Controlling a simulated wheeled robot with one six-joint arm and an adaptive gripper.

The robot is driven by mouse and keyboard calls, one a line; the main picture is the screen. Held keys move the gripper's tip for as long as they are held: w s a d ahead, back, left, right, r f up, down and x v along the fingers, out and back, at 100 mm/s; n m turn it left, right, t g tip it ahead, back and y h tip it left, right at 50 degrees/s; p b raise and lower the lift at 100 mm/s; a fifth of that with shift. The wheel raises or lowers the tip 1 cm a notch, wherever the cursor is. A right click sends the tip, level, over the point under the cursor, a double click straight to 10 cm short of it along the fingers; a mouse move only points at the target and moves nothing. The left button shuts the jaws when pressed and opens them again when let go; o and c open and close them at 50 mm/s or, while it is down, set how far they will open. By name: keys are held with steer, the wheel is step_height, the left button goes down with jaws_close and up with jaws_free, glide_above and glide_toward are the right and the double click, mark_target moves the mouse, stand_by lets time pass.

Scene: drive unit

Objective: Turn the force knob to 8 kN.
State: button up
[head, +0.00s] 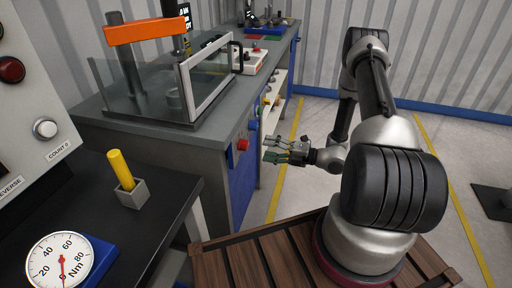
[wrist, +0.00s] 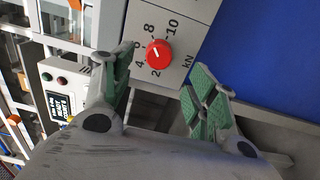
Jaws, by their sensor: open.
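The force knob (wrist: 158,53) is a round red knob on a light grey plate marked 2 to 10 and kN. A small pale mark on it points up-left, roughly toward the 6 to 8 side; I cannot tell the exact value. In the wrist view the knob lies ahead, between the spread green-padded fingers of my gripper (wrist: 162,68).
The bench (head: 90,110) carries a press with an orange crossbar (head: 146,31) and a clear guard frame (head: 210,80). A blue panel (wrist: 265,60) borders the knob plate. At near left are a dark table with a yellow-handled tool (head: 121,168) and a torque dial (head: 60,262).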

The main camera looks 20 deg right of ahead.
steer(key=shift+v, duration=1.8)
